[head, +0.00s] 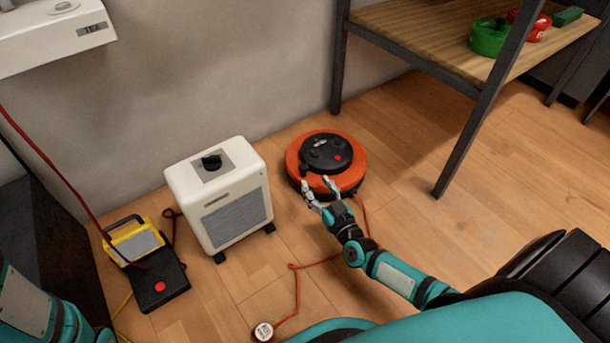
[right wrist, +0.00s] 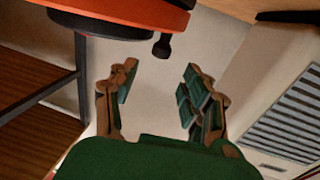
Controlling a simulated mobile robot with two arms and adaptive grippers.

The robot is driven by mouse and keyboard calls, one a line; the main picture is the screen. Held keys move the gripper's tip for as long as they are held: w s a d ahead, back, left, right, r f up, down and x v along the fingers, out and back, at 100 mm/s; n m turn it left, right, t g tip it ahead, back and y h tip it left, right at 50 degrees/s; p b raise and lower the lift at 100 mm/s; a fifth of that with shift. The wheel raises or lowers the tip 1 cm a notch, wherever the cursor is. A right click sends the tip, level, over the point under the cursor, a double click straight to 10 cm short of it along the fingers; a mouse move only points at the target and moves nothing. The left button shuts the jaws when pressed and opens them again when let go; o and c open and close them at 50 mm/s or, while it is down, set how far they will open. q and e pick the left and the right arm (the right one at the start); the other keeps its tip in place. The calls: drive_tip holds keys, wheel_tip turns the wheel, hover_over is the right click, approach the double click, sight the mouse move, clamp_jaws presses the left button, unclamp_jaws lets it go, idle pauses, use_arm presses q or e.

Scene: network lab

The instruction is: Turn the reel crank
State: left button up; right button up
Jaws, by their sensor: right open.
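The reel (head: 295,163) is an orange disc with a black top and a red dot, lying on the wooden floor beside the white heater. In the right wrist view, the reel (right wrist: 130,10) fills the upper left, and a black crank knob (right wrist: 162,47) sticks out at its edge. My right gripper (head: 316,185) is at the near edge of the reel, fingers apart. In the right wrist view, the gripper (right wrist: 158,88) is open and empty, with the knob beyond the fingertips, apart from them. My left gripper is out of view.
A white heater (head: 219,190) stands left of the reel. A red cord (head: 295,290) runs over the floor to a small round tag (head: 263,331). A shelf (head: 440,40) with metal legs stands at the right; floor before it is clear.

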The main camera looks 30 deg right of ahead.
sight(306, 169)
drive_tip(key=w+b, duration=0.3)
drive_tip(key=w, duration=0.3)
drive_tip(key=shift+w+d+f, duration=0.1)
drive_tip(key=shift+w+f, duration=0.05)
drive_tip(key=shift+w, duration=0.7)
drive_tip(key=shift+c, duration=0.4)
clamp_jaws()
